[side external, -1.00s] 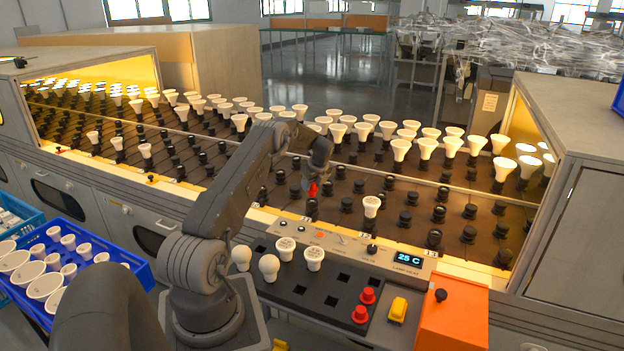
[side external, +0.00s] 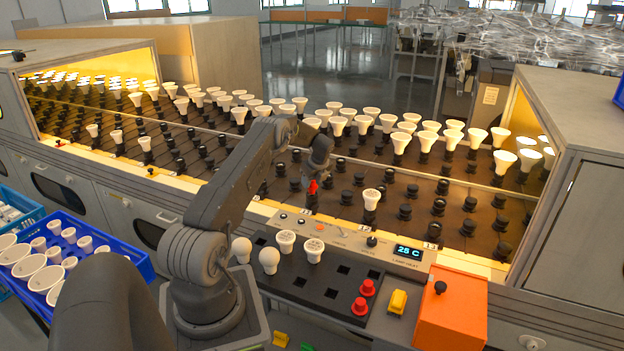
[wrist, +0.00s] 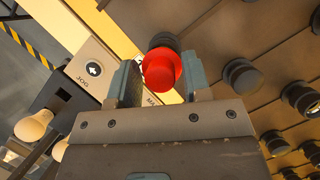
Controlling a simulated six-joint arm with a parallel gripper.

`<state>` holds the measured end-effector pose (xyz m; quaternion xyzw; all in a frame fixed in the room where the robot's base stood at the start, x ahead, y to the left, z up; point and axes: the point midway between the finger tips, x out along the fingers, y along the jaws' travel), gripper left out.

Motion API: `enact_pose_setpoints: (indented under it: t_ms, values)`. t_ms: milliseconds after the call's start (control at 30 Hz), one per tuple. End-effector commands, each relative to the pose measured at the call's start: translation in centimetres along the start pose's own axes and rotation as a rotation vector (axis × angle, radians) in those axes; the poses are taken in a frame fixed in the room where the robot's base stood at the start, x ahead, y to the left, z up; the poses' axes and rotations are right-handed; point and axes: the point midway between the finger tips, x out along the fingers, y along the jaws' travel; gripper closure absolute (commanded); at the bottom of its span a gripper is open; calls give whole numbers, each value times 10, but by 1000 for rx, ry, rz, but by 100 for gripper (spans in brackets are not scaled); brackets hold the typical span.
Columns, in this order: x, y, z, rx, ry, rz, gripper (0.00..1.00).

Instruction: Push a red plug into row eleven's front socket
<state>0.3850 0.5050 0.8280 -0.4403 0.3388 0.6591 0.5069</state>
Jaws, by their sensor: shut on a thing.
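My gripper (side external: 318,184) is over the front row of black sockets, beside the lit control strip. It is shut on a red plug (side external: 313,187), which also shows in the wrist view (wrist: 160,70) between the two grey fingers. A black socket (wrist: 163,41) is right behind the plug in the wrist view and partly hidden by it. In the side view that socket (side external: 311,204) stands directly under the plug. I cannot tell whether they touch. Two more red plugs (side external: 361,306) stand on the black holder (side external: 330,293). The row's number is not readable.
A white bulb (side external: 371,198) stands in a front socket to the right. Several bulbs (side external: 400,143) fill the back rows. An orange box (side external: 452,310) and a yellow block (side external: 397,303) sit at the front right.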

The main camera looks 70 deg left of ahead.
Motion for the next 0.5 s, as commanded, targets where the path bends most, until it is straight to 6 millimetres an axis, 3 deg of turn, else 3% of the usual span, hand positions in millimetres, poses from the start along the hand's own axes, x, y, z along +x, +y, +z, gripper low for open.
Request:
enact_pose_setpoints:
  t_ms: [500]
  values:
    - [14,0,-6,0,0,0,78]
